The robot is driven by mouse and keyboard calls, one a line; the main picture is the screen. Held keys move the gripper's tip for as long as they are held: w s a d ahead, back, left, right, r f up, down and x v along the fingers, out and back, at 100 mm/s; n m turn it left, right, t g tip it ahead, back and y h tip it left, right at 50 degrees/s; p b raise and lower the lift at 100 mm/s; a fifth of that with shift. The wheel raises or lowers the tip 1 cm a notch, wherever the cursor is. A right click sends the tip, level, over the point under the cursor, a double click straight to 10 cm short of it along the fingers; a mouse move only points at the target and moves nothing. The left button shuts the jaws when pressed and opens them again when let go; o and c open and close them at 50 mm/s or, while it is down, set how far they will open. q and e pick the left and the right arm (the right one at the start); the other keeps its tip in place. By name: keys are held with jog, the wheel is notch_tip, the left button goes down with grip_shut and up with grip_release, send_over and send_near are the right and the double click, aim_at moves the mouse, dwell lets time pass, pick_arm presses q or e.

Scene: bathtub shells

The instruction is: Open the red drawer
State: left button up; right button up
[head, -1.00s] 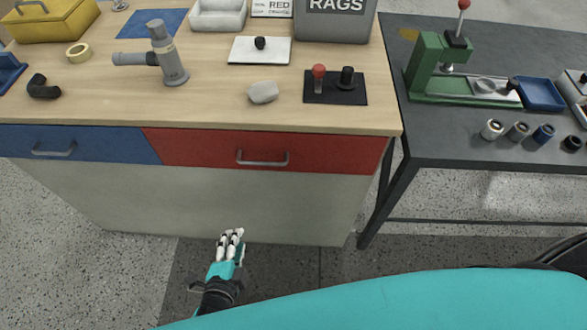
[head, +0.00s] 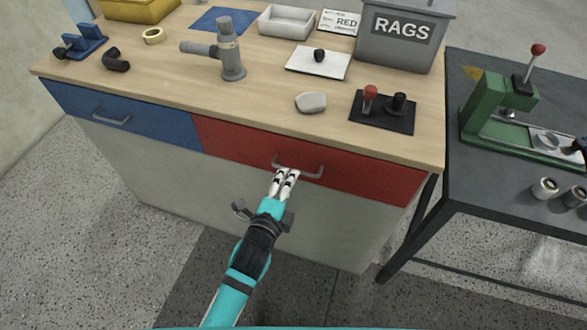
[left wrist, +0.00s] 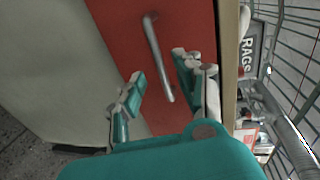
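The red drawer (head: 375,182) is shut in the front of the wooden-topped bench, with a grey bar handle (head: 312,175) across its middle. My left gripper (head: 286,176) is at the left part of this handle in the head view. In the left wrist view the red drawer front (left wrist: 120,45) fills the middle, and the handle (left wrist: 152,42) runs between the two spread fingers of the left gripper (left wrist: 160,70). The fingers are open, one on each side of the bar; I cannot tell whether either touches it. My right gripper is not in view.
A blue drawer (head: 125,118) is left of the red one. The bench top (head: 270,110) holds a grey stone (head: 311,102), a black plate with a red knob (head: 382,112) and a RAGS bin (head: 402,40). A dark table (head: 490,165) stands at the right. Floor lies clear in front.

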pick_arm(q)
jog(key=x, duration=0.5)
jog(key=shift+w, duration=0.1)
grip_shut()
dwell(0.4)
